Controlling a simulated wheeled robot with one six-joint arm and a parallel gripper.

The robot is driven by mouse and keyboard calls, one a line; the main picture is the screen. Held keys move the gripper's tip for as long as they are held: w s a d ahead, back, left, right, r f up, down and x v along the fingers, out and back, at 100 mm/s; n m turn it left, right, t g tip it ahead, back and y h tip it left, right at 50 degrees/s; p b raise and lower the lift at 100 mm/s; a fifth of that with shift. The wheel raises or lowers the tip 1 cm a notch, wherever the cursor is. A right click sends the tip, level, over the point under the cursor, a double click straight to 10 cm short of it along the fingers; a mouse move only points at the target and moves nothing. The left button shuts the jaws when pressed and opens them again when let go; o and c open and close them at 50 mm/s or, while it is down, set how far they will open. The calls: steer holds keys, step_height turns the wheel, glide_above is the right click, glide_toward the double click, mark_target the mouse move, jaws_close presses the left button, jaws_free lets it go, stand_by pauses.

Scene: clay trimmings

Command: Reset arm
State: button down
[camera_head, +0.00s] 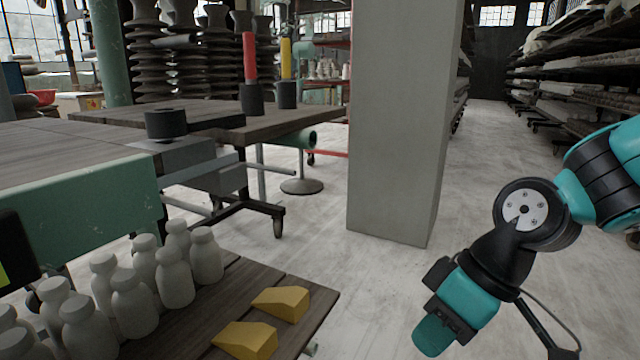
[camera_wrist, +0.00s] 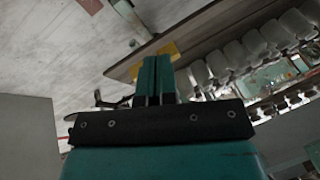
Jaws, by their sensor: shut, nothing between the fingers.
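My gripper (camera_head: 431,340) hangs at the lower right of the head view, over the pale floor and to the right of the bottle table. In the wrist view its teal fingers (camera_wrist: 156,64) are closed together with nothing between them. My arm is bent, coming in from the right edge. The gripper is apart from the table and from everything on it.
A wooden table (camera_head: 188,318) at lower left bears several white bottles (camera_head: 174,276) and two yellow wedges (camera_head: 282,303). A grey pillar (camera_head: 400,130) stands beyond my gripper. Shelving (camera_head: 570,85) lines the right. Floor between is open.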

steer(key=s+d+r+m+h+p, duration=0.1)
steer(key=s+d+r+m+p, duration=0.1)
steer(key=s+r, duration=0.6)
step_height(320, 180, up, 36)
steer(key=s+p, duration=0.1)
steer(key=p, duration=3.6)
steer(key=shift+a+r+p, duration=0.15)
steer(key=shift+a+p, duration=0.05)
steer(key=shift+p, duration=0.1)
